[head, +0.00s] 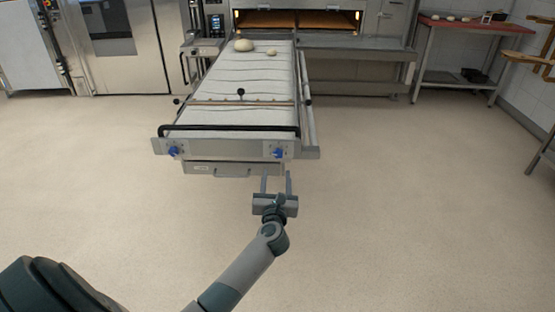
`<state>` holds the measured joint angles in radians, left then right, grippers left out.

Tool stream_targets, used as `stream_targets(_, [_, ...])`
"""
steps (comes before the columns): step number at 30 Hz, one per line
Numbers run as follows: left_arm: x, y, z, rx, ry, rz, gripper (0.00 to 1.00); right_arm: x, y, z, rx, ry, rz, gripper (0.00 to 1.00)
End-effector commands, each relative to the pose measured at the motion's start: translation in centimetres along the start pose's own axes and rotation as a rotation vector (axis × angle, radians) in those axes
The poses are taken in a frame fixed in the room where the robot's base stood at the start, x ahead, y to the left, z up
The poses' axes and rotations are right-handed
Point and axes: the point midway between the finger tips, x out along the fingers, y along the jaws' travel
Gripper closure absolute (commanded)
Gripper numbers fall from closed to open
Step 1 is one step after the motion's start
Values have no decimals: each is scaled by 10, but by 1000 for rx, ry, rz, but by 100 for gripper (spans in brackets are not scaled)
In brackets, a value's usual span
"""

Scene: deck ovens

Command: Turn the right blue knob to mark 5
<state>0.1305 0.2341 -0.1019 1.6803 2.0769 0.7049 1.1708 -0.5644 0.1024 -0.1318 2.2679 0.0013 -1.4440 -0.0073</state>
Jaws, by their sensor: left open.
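The right blue knob (278,153) is on the front metal panel of the long loader table, near its right end. The left blue knob (174,151) is on the same panel near its left end. The marks around the knobs are too small to read. My left gripper (276,181) is open, its two fingers pointing toward the panel. In the picture it is just below the right knob, and nothing shows between its fingers. My right gripper is not in view.
A black bar (230,129) runs above the panel. The loader's cloth top (225,88) carries dough pieces (244,45) at its far end, before the lit oven (297,19). A red-topped table (470,24) stands at the back right. The floor around the loader is clear.

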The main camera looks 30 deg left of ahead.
Motion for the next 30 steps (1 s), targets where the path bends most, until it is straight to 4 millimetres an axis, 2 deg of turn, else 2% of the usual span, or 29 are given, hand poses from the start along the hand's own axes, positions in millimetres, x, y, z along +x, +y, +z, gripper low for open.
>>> stream_targets(1, [11,0,0,2,-1,0,53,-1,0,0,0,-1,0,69])
stream_targets(9, [59,0,0,2,-1,1,53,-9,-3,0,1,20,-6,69])
stream_targets(15, [87,0,-1,2,0,-1,53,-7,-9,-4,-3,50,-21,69])
stream_targets(21, [101,0,-1,1,1,0,53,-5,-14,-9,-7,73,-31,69])
stream_targets(30, [103,0,0,0,1,-1,53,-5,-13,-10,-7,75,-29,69])
